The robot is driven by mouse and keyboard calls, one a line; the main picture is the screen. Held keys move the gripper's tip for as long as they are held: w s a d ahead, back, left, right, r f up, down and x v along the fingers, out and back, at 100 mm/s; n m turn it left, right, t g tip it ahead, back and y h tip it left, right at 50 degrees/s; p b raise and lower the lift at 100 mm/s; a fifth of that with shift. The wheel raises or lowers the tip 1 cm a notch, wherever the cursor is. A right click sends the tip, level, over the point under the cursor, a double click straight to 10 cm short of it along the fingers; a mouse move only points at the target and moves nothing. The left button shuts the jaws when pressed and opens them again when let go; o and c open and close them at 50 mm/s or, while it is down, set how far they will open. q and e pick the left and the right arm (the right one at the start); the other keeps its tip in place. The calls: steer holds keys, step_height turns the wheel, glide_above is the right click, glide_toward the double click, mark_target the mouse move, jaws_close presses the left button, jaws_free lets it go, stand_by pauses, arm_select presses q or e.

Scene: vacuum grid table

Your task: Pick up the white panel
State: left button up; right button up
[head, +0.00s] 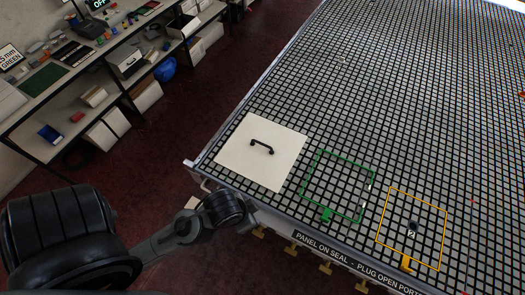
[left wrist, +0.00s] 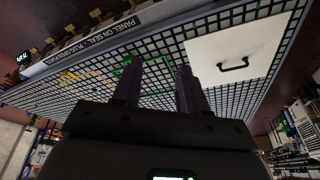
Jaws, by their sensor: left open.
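The white panel (head: 240,165) is a flat square plate lying on the black grid table near its front left corner. A black bar handle (head: 262,146) stands up from its middle. In the left wrist view the white panel (left wrist: 215,48) lies at the upper right, with its handle (left wrist: 233,66) clear. My left gripper (left wrist: 158,68) is open and empty, apart from the panel, with its fingers pointing towards the grid to one side of it. In the head view my left arm reaches the table's near edge; its fingers cannot be made out there. My right gripper is not in view.
A green outlined square (head: 316,200) and an orange outlined square (head: 385,235) lie to the right of the panel on the grid. A small dark port (head: 412,226) sits inside the orange one. Loaded shelves (head: 100,75) stand at the upper left, across red floor.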

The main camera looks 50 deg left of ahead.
arm_select(q)
steer(key=shift+d, duration=0.15)
steer(key=c, duration=0.3)
stand_by(0.4)
